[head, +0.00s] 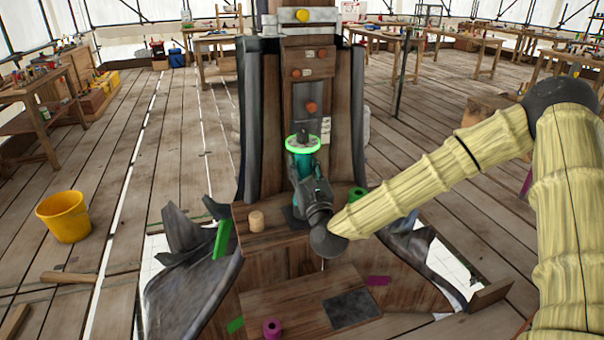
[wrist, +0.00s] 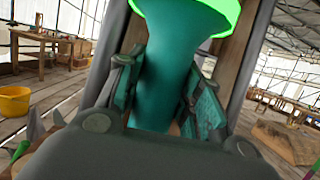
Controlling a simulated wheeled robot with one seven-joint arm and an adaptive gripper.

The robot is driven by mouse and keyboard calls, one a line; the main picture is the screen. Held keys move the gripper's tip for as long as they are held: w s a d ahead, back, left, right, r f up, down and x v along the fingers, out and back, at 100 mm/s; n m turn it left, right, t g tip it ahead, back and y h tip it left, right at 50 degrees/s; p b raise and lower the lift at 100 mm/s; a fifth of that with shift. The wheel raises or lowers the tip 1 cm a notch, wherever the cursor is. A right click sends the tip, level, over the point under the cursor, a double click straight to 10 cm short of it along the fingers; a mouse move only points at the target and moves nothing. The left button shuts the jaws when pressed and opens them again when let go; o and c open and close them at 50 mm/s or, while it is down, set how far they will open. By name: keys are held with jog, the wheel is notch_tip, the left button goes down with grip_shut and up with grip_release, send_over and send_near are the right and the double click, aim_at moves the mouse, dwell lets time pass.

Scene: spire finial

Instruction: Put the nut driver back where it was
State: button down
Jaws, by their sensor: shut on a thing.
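A teal, flared tool with a bright green rim (head: 303,145), which I take to be the nut driver, stands roughly upright in front of the wooden spire post (head: 343,120). Its teal body fills the middle of the wrist view (wrist: 168,55). My gripper (head: 303,170) is shut on this body, with one finger on each side, as the wrist view also shows (wrist: 165,85). The tool's lower end is hidden by my gripper, so I cannot tell whether it touches anything. A dark square patch (head: 292,217) lies on the wooden ledge below.
A wooden peg (head: 256,221) and a green cylinder (head: 357,194) stand on the ledge. A lower board (head: 290,303) holds a magenta spool (head: 272,329) and a dark pad (head: 351,308). Torn dark sheeting (head: 195,290) flanks it. A yellow bucket (head: 64,216) and hammer (head: 68,277) are left.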

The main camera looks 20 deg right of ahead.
aim_at(303, 175)
jog(key=shift+w+d, duration=0.15)
jog(key=shift+w, duration=0.2)
jog(key=shift+f+p, duration=0.3)
jog(key=shift+f, duration=1.55)
jog(key=c, duration=1)
grip_release()
jog(key=shift+o, duration=0.2)
